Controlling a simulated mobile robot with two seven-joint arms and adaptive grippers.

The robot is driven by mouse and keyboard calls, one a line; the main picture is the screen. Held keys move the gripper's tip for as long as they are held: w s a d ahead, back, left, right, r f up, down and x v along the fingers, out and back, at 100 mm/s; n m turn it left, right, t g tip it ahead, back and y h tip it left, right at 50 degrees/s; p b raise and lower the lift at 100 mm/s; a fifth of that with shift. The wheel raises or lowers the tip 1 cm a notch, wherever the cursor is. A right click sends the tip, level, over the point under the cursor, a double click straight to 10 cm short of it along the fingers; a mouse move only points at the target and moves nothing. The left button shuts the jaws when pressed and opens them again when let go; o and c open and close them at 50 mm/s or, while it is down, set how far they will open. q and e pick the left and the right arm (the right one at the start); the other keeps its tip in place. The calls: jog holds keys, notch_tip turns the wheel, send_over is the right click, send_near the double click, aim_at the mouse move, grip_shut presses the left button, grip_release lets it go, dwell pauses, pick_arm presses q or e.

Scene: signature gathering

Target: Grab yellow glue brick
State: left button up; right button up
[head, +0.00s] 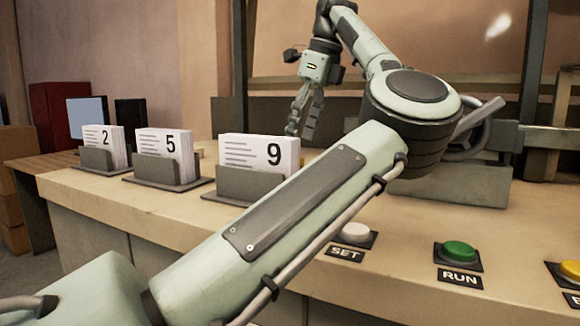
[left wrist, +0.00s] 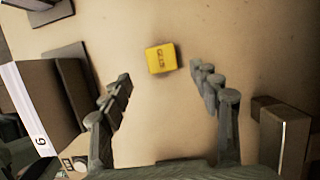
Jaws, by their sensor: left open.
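The brick appears apart from both fingers. In the head view my left gripper (head: 303,118) points down behind the card holder marked 9. I cannot make out the brick clearly in the head view. My right gripper is not in view.
Card holders marked 2 (head: 98,158), 5 (head: 161,172) and 9 (head: 255,184) stand along the worktop (head: 185,215). A white SET button (head: 355,232), a green RUN button (head: 459,251) and a yellow button (head: 570,269) sit at the front right. The worktop around the brick is clear.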

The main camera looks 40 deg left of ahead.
pick_arm(q)
jog(key=x, duration=0.6)
jog(key=shift+w+a, duration=0.1)
jog(key=shift+r, duration=0.1)
jog(key=c, duration=1.2)
jog(key=shift+c, duration=0.3)
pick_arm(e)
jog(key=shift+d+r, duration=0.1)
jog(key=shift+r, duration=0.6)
